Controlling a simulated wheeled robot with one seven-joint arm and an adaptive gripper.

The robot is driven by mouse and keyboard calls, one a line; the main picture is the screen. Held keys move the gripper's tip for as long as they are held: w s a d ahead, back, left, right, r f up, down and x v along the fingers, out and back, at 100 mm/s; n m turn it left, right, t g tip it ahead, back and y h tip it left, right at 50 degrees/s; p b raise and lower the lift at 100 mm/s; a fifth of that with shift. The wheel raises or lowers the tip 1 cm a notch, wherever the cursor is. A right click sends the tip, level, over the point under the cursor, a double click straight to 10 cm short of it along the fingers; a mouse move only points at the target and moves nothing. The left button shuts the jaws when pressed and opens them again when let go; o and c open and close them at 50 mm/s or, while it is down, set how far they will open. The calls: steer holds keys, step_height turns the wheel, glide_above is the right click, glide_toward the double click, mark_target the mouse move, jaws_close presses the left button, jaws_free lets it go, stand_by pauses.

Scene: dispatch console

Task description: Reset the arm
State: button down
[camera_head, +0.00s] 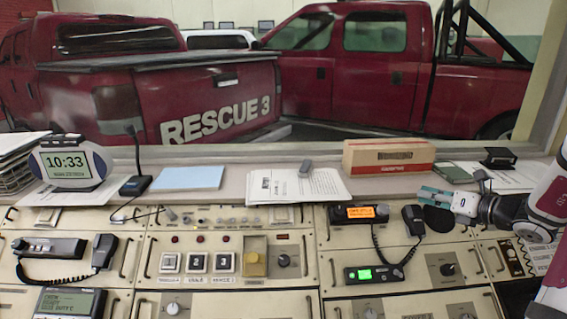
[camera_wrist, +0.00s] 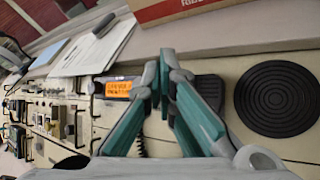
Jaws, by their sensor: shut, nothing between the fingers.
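My gripper (camera_head: 424,192) is at the right of the head view, above the right part of the console (camera_head: 220,302). Its teal fingers point left. In the wrist view the fingertips (camera_wrist: 164,70) meet and hold nothing. My arm comes in from the right edge of the head view. A round black ribbed disc (camera_wrist: 276,98) lies to the right of the fingers in the wrist view. The radio with the orange display (camera_head: 360,212) is left of and below my gripper; its display also shows in the wrist view (camera_wrist: 118,90).
A cardboard box (camera_head: 388,157) stands on the ledge behind my gripper. Papers (camera_head: 297,186), a blue pad (camera_head: 188,178) and a clock (camera_head: 70,164) lie or stand further left. Handsets (camera_head: 413,220) with coiled cords stick up from the console. The space above the middle panels is clear.

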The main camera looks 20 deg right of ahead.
steer(key=s+a+r+n+g+y, duration=0.1)
steer(key=s+a+r+n+g, duration=0.15)
steer(key=a+n, duration=0.55)
steer(key=s+a+r+n+g+y, duration=0.1)
steer(key=a+r+n+g+y, duration=0.2)
steer(key=a, duration=0.9)
steer(key=s+a+r+n+g, duration=0.2)
steer(key=a+n+g, duration=0.1)
steer(key=a+n, duration=0.55)
steer(key=s+a+r+n+g+h, duration=0.1)
steer(key=s+a+n+h, duration=0.2)
steer(key=s+n, duration=0.6)
steer(key=s+a+n+g+h+p, duration=0.1)
steer(key=s+a+n+h, duration=0.2)
steer(key=s+n, duration=0.7)
steer(key=shift+s+a+r+h, duration=0.4)
steer(key=shift+s+a, duration=0.15)
steer(key=shift+a, duration=0.1)
